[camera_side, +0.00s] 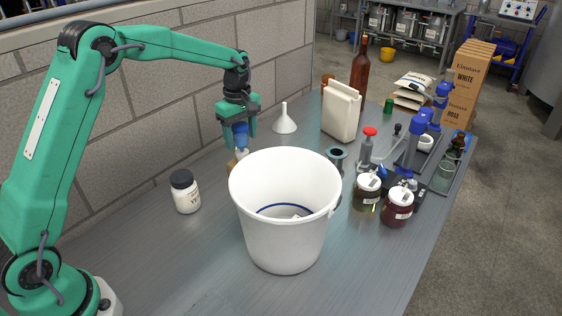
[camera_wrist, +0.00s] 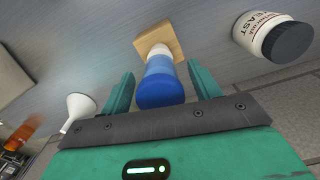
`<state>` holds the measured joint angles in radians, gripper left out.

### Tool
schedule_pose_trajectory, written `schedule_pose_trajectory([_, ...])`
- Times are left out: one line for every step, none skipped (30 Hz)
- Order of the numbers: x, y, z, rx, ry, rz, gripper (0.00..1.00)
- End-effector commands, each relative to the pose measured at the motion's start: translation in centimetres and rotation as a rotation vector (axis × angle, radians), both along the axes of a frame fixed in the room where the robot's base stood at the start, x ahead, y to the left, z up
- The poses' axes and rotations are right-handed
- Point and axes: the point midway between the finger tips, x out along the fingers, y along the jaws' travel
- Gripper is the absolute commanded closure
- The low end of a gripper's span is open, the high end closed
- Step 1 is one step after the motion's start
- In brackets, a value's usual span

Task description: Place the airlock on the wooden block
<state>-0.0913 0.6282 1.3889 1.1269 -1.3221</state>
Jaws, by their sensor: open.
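The blue airlock (camera_wrist: 163,82), with a darker blue cap and paler lower part, appears to stand on the wooden block (camera_wrist: 151,36) in the wrist view. My gripper (camera_wrist: 158,78) is open, with one finger on each side of the airlock; I see gaps between the fingers and it. In the side view my gripper (camera_side: 237,134) is lowered around the blue airlock (camera_side: 240,138). The tan block (camera_side: 231,164) shows below, partly hidden by the white bucket's rim. The exact contact between airlock and block is hard to see.
A white bucket (camera_side: 280,232) stands close in front of the block. A yeast jar (camera_side: 186,196) is to the left, a white funnel (camera_side: 284,122) behind. Jars, a brown bottle (camera_side: 360,75) and blue-capped items crowd the right. The table's front left is clear.

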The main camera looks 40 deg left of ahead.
Motion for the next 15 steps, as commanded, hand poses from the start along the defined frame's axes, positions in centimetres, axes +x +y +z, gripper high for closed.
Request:
schedule_pose_trajectory([0.0,0.0,0.3,0.0,-0.002,0.0,0.38])
schedule_pose_trajectory([0.0,0.0,0.5,0.0,-0.001,0.0,0.38])
schedule_pose_trajectory([0.0,0.0,0.8,0.0,-0.001,0.0,0.38])
schedule_pose_trajectory([0.0,0.0,1.0,0.0,-0.002,0.0,0.38])
schedule_pose_trajectory([0.1,0.0,1.3,0.001,-0.003,0.0,0.38])
schedule_pose_trajectory([0.1,0.0,1.8,0.001,-0.003,0.0,0.38])
schedule_pose_trajectory([0.1,0.0,2.1,0.001,-0.003,0.0,0.38])
schedule_pose_trajectory([0.1,0.0,2.5,0.001,-0.003,0.0,0.38])
schedule_pose_trajectory([0.1,0.0,3.1,0.0,-0.004,0.0,0.38])
schedule_pose_trajectory([0.1,0.0,3.5,0.001,-0.003,0.0,0.38])
schedule_pose_trajectory([0.1,0.0,4.0,0.001,-0.003,0.0,0.38])
schedule_pose_trajectory([0.1,0.0,4.7,0.0,-0.004,0.0,0.38])
schedule_pose_trajectory([0.1,0.0,5.2,0.0,-0.004,0.0,0.38])
schedule_pose_trajectory([0.1,0.0,5.7,0.0,-0.005,0.0,0.38])
schedule_pose_trajectory([0.1,0.0,6.3,0.0,-0.004,0.0,0.38])
